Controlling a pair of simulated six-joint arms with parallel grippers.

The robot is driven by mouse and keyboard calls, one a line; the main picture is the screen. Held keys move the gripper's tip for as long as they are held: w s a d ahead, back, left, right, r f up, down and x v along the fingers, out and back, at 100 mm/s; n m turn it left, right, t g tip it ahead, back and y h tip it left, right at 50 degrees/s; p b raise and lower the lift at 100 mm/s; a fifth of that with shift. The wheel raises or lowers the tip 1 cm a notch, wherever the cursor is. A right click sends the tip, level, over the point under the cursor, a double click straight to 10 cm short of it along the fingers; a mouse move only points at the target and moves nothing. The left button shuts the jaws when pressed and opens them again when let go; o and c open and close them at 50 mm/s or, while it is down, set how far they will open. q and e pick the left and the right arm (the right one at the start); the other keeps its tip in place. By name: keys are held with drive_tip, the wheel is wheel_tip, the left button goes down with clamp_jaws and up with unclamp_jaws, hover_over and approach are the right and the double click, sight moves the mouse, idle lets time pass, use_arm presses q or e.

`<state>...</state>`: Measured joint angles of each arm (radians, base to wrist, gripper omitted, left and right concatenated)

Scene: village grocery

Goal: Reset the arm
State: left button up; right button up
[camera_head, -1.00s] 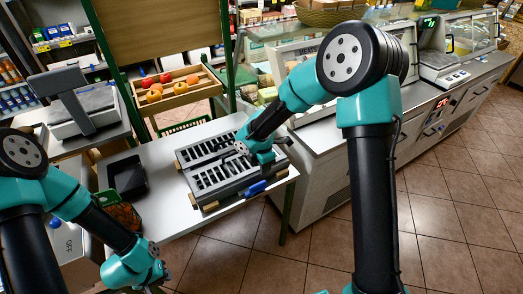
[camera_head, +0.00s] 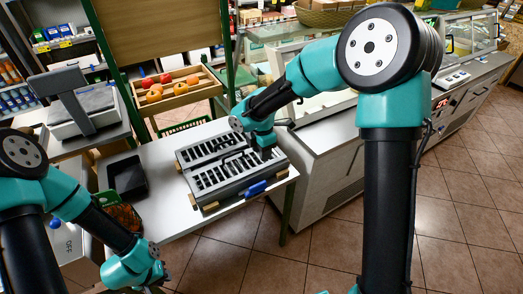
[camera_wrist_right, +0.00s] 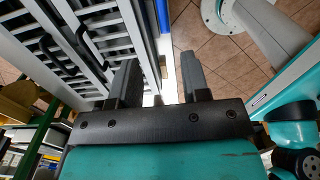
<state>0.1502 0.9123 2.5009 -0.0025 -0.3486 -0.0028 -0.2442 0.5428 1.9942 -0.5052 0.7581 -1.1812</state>
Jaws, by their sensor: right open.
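My right arm reaches from the right over the white table. My right gripper (camera_head: 266,154) is above the right part of a grey slotted tray (camera_head: 206,203). In the right wrist view my right gripper (camera_wrist_right: 160,82) has its two fingers apart with nothing between them. The slotted tray (camera_wrist_right: 55,20) shows at the upper left there, beside the fingers. My left arm comes in from the left, and its gripper (camera_head: 152,288) is low at the bottom edge of the head view. Its fingers are too small and cut off to judge.
A black tray (camera_head: 128,177) lies on the white table (camera_head: 172,215) left of the slotted tray. A blue piece (camera_head: 254,189) is at the slotted tray's front right. A wooden fruit crate (camera_head: 178,88) and a scale (camera_head: 85,105) stand behind. A counter (camera_head: 330,140) stands to the right.

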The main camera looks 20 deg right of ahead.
drive_tip(key=shift+f, duration=0.1)
idle(0.4)
drive_tip(key=s+d+f+m+y, duration=0.2)
drive_tip(key=s+f+m, duration=0.8)
drive_tip(key=f, duration=0.3)
drive_tip(key=s+d+f+m+y, duration=0.1)
drive_tip(key=s+d+f+m, duration=0.1)
drive_tip(key=s+f+m, duration=0.9)
wheel_tip(320, 180, down, 3)
drive_tip(key=shift+s+d+f+m+t+y, duration=0.15)
drive_tip(key=shift+m+t+y, duration=0.25)
drive_tip(key=shift+m, duration=0.4)
